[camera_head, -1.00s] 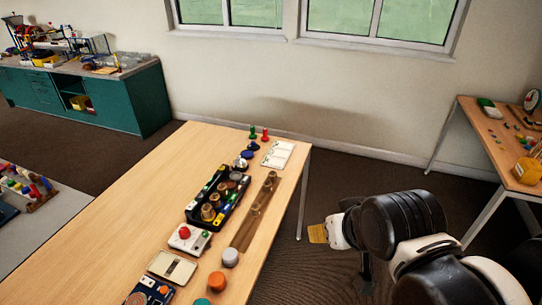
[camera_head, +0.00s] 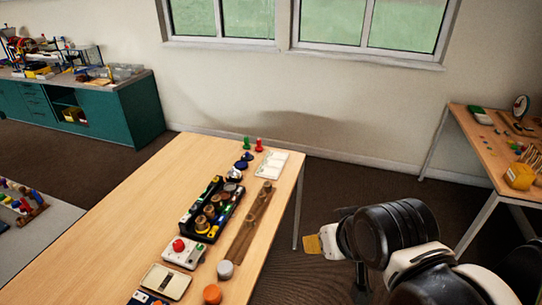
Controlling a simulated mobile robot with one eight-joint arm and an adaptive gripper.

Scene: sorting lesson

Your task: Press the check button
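A white box with a red round button (camera_head: 178,245) sits on the wooden table (camera_head: 130,220), near its right side. It is the plainest push button in view; no label can be read on it. My gripper (camera_head: 313,244) is off the table's right edge, above the floor, well to the right of the red button and apart from it. A yellowish piece shows at its tip. The fingers are too small and turned away to tell open from shut.
A black tray (camera_head: 190,232) with brass knobs stands behind the button box. A wooden strip (camera_head: 250,222), grey knob (camera_head: 225,269), orange knob (camera_head: 212,294) and beige panel (camera_head: 166,281) are nearby. The left part of the table is clear. Another table (camera_head: 488,150) stands right.

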